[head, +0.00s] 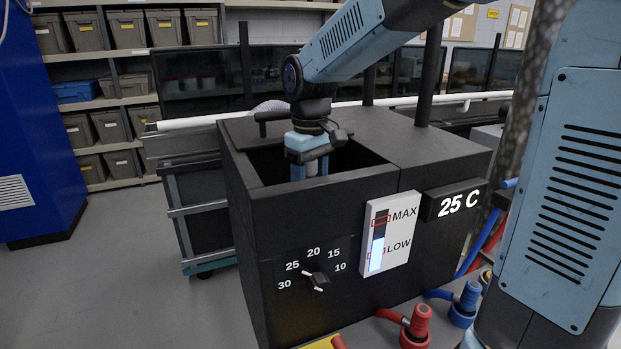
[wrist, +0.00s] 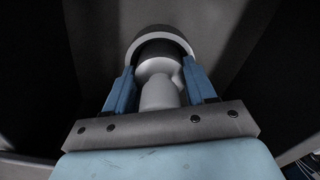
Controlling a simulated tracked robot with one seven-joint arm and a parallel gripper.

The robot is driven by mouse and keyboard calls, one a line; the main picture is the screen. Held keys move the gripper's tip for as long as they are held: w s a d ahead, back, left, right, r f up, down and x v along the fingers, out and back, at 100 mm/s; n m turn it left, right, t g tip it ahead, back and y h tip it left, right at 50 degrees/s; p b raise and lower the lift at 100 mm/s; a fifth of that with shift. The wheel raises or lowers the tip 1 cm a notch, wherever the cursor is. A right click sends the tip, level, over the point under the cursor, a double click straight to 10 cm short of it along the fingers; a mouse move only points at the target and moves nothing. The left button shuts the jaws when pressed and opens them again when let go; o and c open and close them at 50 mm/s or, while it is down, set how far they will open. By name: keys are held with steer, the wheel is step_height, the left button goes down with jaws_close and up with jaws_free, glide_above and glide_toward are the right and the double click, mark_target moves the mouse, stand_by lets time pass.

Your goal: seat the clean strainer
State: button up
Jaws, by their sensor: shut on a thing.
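In the head view my gripper (head: 309,167) reaches down into the open top of a black tank (head: 325,210). The tank's front wall hides what lies below the fingers. In the wrist view my gripper (wrist: 160,88) has its two blue fingers closed on the pale, rounded strainer (wrist: 158,92), with a light ring around its far end. Dark tank walls surround it. I cannot tell whether the strainer touches the tank floor or a seat.
The tank front carries a dial (head: 316,281), a level gauge (head: 389,233) and a 25 C display (head: 459,201). Red (head: 416,325) and blue (head: 466,300) hose fittings stand at its lower right. Shelves with grey bins (head: 127,30) line the back. Grey floor is clear at left.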

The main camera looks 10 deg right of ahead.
steer(key=shift+s+f, duration=0.1)
steer(key=shift+f, duration=0.15)
steer(key=shift+s+d+f, duration=0.1)
steer(key=shift+s+f, duration=0.05)
steer(key=shift+f, duration=0.25)
steer(key=o, duration=1.1)
steer(key=shift+r, duration=0.1)
steer(key=shift+o, duration=0.2)
steer(key=r, duration=1.3)
steer(key=shift+w+r, duration=0.15)
steer(key=shift+w, duration=0.1)
